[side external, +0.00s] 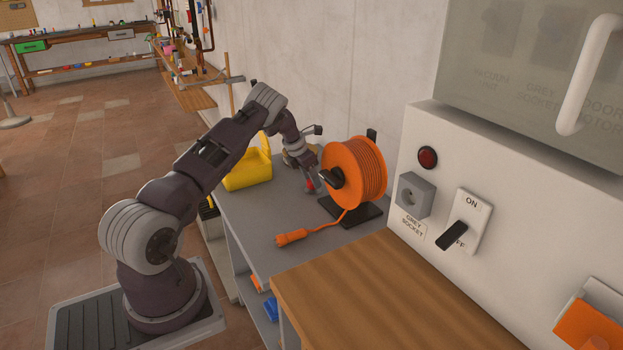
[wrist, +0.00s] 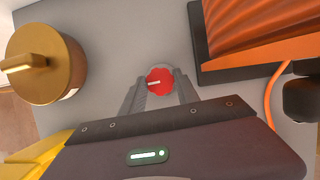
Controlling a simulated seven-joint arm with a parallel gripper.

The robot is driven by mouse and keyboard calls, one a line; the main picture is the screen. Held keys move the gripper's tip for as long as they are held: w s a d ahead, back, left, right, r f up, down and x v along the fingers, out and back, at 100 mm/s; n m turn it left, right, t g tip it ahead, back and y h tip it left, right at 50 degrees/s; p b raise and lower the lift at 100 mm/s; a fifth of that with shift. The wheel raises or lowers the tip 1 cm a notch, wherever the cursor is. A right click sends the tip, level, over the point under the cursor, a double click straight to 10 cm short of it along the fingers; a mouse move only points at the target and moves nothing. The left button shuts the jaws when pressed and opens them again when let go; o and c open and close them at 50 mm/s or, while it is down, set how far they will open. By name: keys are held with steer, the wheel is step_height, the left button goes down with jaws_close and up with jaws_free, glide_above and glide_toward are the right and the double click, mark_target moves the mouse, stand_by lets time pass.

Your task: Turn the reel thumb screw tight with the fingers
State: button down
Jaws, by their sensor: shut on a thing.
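The reel thumb screw appears to be the small red round knob with a white mark (wrist: 158,80) in the wrist view. It stands on the grey bench top, just beside the reel's dark base. My gripper (wrist: 161,84) points down at it with one finger on each side, shut on it. In the side view my gripper (side external: 309,186) is low over the bench, left of the orange cable reel (side external: 360,172), with a bit of red at its fingertips. The orange reel also shows at the top right of the wrist view (wrist: 250,30). The knob's lower part is hidden.
A brass round piece with a bar handle (wrist: 45,65) stands left of the knob. A yellow can (side external: 247,170) is behind my arm. An orange cable with a plug (side external: 292,237) lies on the bench front. A switch panel (side external: 440,140) stands at right.

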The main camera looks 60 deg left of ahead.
steer(key=shift+m, duration=0.5)
steer(key=c, duration=0.9)
jaws_free()
steer(key=shift+r, duration=0.15)
steer(key=v, duration=0.7)
steer(key=shift+a, duration=0.1)
